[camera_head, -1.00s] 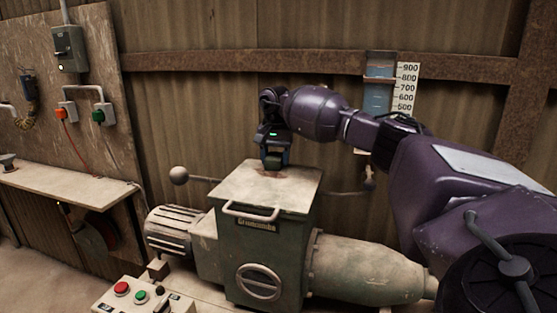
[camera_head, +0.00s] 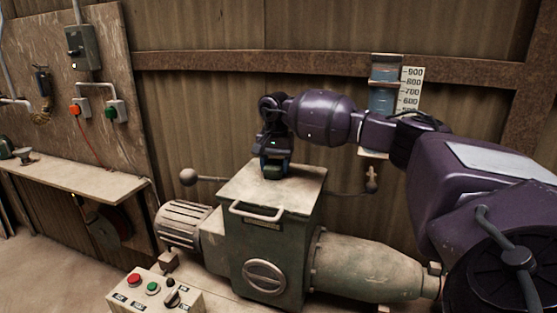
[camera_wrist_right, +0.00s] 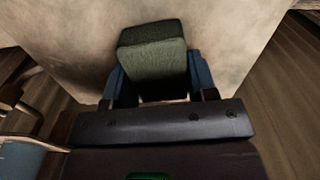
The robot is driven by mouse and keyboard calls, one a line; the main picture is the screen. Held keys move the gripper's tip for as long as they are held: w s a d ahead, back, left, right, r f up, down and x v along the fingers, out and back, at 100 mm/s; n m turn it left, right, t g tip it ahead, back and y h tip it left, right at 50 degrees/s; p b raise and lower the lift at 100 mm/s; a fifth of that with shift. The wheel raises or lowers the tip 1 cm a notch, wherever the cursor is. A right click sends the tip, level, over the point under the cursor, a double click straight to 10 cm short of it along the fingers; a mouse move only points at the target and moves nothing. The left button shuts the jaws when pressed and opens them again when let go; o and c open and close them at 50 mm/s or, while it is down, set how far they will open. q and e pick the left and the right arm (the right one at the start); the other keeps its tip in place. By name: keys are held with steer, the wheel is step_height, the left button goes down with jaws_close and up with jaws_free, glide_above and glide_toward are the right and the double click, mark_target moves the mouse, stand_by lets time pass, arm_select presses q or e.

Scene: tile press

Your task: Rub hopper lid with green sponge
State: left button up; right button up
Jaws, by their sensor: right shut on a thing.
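The hopper lid (camera_head: 293,192) is the pale, dusty flat top of the green machine, closed, with a handle (camera_head: 256,211) at its front edge. My right gripper (camera_head: 272,168) is over the back left part of the lid. It is shut on the green sponge (camera_wrist_right: 155,62), which sits between the two blue fingers in the right wrist view. In the head view the sponge (camera_head: 272,173) is a small dark block at the lid surface; it looks in contact, but the underside is hidden. The lid (camera_wrist_right: 225,40) fills much of the wrist view. My left gripper is not in view.
A control box (camera_head: 155,291) with red and green buttons stands at the front left. A lever with a round knob (camera_head: 188,177) sticks out behind the hopper. A motor (camera_head: 186,225) and a barrel (camera_head: 368,268) flank the hopper. A shelf (camera_head: 75,180) is at the left wall.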

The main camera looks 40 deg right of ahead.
steer(key=shift+s+a+p, duration=0.3)
steer(key=shift+s+a, duration=0.1)
steer(key=shift+a, duration=0.35)
steer(key=shift+w+a+b, duration=0.35)
steer(key=shift+w+a, duration=0.05)
steer(key=shift+w, duration=0.45)
steer(key=shift+w+d+b, duration=0.35)
steer(key=shift+d, duration=0.25)
steer(key=shift+w+d+b, duration=0.3)
steer(key=shift+d, duration=0.3)
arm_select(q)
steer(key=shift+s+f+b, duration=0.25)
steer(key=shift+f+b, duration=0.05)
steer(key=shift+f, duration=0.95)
arm_select(e)
steer(key=shift+w+d+r, duration=0.1)
steer(key=shift+w+d, duration=0.15)
steer(key=shift+d, duration=0.3)
